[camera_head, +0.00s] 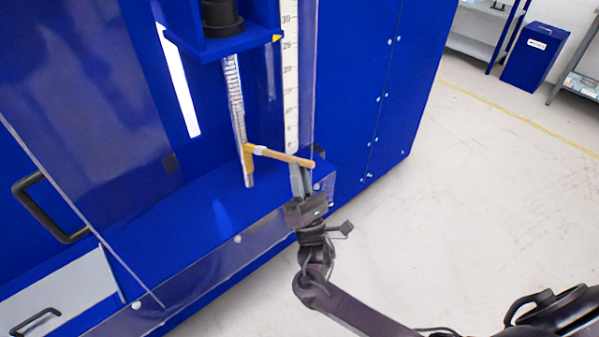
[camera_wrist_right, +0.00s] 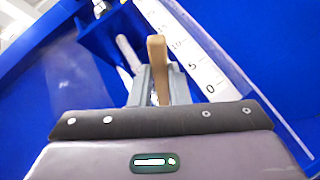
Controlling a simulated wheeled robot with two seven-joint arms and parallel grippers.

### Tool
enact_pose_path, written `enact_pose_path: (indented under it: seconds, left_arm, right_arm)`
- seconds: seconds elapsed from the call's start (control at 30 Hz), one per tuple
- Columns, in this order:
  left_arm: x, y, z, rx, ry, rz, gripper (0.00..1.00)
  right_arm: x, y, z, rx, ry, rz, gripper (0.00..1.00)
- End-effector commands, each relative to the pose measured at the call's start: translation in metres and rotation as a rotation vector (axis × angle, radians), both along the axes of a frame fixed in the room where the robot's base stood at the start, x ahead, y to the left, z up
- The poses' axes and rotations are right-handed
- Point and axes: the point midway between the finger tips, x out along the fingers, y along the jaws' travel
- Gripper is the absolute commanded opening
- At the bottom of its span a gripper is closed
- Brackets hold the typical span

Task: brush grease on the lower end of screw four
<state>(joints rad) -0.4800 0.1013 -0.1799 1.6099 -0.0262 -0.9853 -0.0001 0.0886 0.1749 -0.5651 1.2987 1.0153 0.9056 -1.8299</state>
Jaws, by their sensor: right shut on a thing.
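My right gripper (camera_head: 301,182) is shut on the wooden handle of a brush (camera_head: 285,157). The handle also shows upright between the fingers in the right wrist view (camera_wrist_right: 157,62). The brush points left, and its yellowish head lies at the lower part of a vertical metal screw (camera_head: 235,95). I cannot tell whether the bristles touch the screw or only overlap it in the picture. The screw hangs below a blue bracket and its bare lower tip shows under the brush head. The screw shows partly in the right wrist view (camera_wrist_right: 128,54). My left gripper is not in view.
A white ruler scale (camera_head: 291,80) stands just right of the screw. A blue ledge (camera_head: 215,215) lies below, with a clear panel along its front. A black handle (camera_head: 45,207) is at left. Open floor (camera_head: 450,180) lies to the right.

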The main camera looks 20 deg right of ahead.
Motion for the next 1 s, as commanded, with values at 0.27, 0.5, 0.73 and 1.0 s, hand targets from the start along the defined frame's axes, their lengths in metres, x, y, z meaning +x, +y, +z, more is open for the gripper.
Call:
enact_pose_path:
  seconds: [0.27,0.5,0.73,1.0]
  left_arm:
    - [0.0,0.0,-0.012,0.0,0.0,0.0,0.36]
    - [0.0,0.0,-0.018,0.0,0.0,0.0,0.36]
    - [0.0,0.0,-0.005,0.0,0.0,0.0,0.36]
    - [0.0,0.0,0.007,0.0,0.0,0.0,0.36]
  right_arm:
    - [0.001,0.001,-0.013,0.001,-0.001,0.001,0.0]
    - [0.0,0.0,-0.023,0.0,-0.001,0.001,0.0]
    - [0.0,0.0,-0.01,0.001,-0.001,0.001,0.0]
    - [0.001,0.0,0.001,0.001,-0.001,0.001,0.0]
